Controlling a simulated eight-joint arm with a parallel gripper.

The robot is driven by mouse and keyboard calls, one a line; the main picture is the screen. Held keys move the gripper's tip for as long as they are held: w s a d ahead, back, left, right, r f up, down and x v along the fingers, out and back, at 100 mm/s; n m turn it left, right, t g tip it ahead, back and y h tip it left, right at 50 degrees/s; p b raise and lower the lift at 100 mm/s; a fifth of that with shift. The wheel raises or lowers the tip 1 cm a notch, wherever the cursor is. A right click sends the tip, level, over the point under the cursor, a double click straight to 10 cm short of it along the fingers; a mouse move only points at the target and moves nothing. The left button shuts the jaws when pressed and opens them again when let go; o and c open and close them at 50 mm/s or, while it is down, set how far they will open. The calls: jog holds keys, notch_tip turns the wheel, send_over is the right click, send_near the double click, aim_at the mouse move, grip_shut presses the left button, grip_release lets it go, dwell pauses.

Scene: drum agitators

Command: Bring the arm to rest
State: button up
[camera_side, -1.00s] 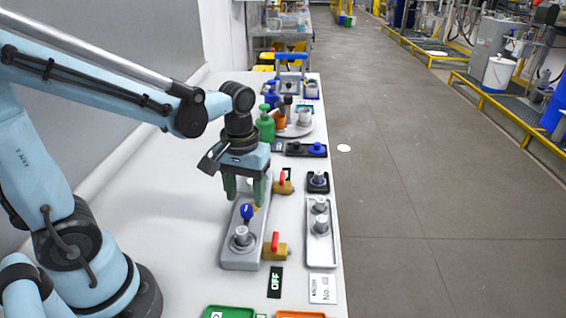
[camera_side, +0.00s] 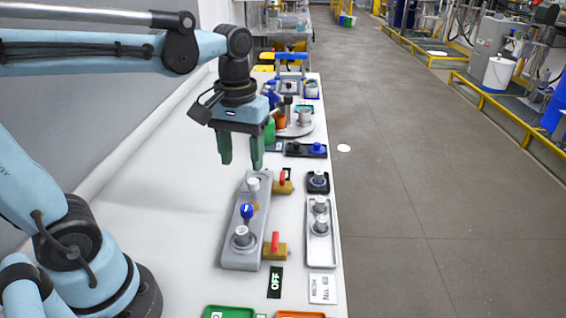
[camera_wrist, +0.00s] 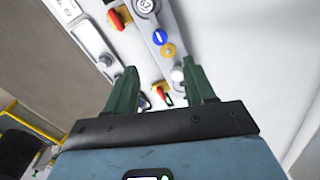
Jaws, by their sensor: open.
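My gripper (camera_side: 240,162) hangs above the white bench with its two green fingers apart and nothing between them. In the wrist view its fingers (camera_wrist: 162,88) also stand apart and empty. The fingertips are clear of the far knob.
A light tray (camera_side: 320,256) with metal knobs lies to the right, with a small dark tray (camera_side: 318,186) behind it. An OFF label (camera_side: 275,283) lies near the front. The bench's left side is bare.

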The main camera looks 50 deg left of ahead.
jog(key=f+m+t, duration=0.1)
jog(key=m+t, duration=0.1)
jog(key=f+m+t, duration=0.1)
jog(key=m+t, duration=0.1)
jog(key=d+f+m+t, duration=0.1)
jog(key=m+t, duration=0.1)
jog(key=t, duration=0.1)
jog(key=shift+s+f, duration=0.25)
jog(key=shift+f, duration=0.05)
